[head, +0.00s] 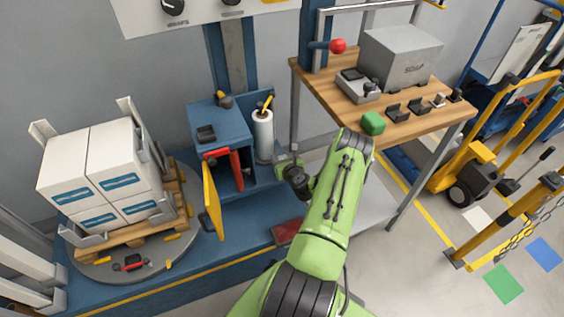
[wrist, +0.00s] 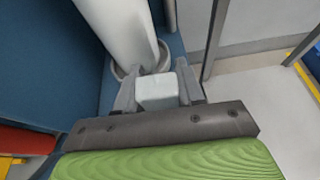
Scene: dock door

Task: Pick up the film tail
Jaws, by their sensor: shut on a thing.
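The film tail (wrist: 157,94) is a small white block in the wrist view, between the two grey fingers of my gripper (wrist: 158,82). My gripper is shut on it. In the head view my gripper (head: 281,156) is just right of the white film roll (head: 263,135), and the tail cannot be made out there. The film roll (wrist: 117,32) also shows in the wrist view, standing in a round grey base just beyond the tail. I cannot tell whether the tail still touches the roll.
A blue cabinet (head: 221,125) with an open yellow door (head: 212,203) stands left of the roll. Further left, white boxes (head: 98,172) sit on a pallet on a round turntable (head: 124,270).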

